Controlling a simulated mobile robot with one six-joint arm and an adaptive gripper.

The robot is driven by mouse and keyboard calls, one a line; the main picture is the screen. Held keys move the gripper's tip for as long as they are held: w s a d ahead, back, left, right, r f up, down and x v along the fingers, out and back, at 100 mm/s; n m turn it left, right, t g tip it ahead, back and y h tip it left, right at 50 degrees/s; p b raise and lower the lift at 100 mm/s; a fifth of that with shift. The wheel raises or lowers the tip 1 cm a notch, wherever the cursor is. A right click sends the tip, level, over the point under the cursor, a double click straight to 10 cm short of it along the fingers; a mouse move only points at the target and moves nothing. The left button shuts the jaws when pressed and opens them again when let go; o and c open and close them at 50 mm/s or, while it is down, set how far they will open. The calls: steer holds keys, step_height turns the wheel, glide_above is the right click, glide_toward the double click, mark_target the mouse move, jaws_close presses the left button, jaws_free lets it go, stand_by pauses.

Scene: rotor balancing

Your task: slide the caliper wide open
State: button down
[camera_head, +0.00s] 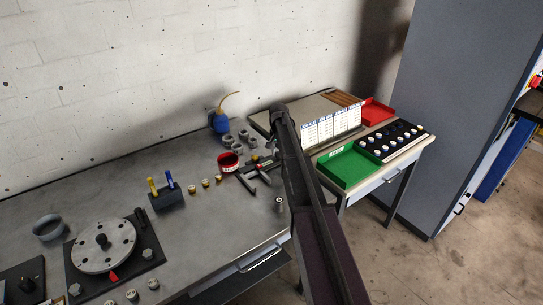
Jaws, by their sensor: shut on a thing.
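The caliper (247,183) appears as a small dark shape with jaw-like prongs on the grey bench, just left of my arm. My gripper (267,166) is at its right part, below the bent top of my arm, and is shut on it. The fingers are small and dark here, and my arm hides part of the area. How far apart the caliper's jaws stand is too small to tell.
A red cup (229,162), a blue oil can (221,122) and several brass weights (205,184) stand close by. A small metal cylinder (279,204) stands in front. A green tray (349,166) is to the right. The front middle of the bench is clear.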

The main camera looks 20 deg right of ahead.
steer(key=shift+c, duration=1.8)
jaws_free()
steer(key=shift+a, duration=0.15)
